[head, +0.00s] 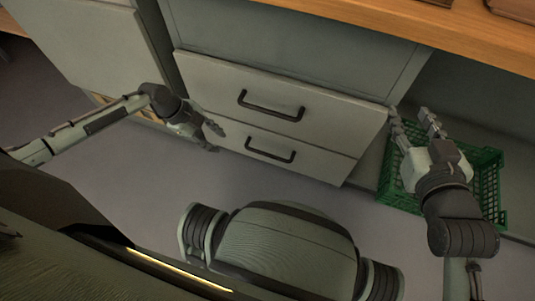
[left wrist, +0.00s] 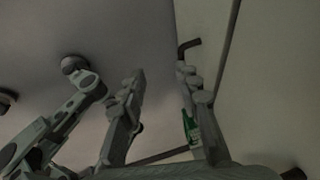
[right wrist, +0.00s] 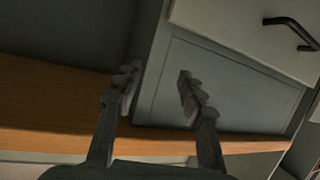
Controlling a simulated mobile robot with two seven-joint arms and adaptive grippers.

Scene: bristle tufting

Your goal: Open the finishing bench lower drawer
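The finishing bench has two stacked pale drawer fronts with dark bar handles. The lower drawer (head: 313,163) bears the lower handle (head: 270,149); it looks about flush with the upper drawer (head: 330,118), whose handle (head: 271,105) sits above. My left gripper (head: 213,138) is open and empty, left of the lower handle and apart from it. Its spread fingers also show in the left wrist view (left wrist: 160,95). My right gripper (head: 414,117) is open and empty, right of the drawers and above the green crate. Its spread fingers show in the right wrist view (right wrist: 158,85).
A green crate (head: 490,200) stands on the right, partly behind my right gripper. The wooden bench top (head: 400,27) runs along the top. A grey cabinet (head: 85,45) stands at the left. The floor (head: 150,190) in front of the drawers is clear apart from my own body.

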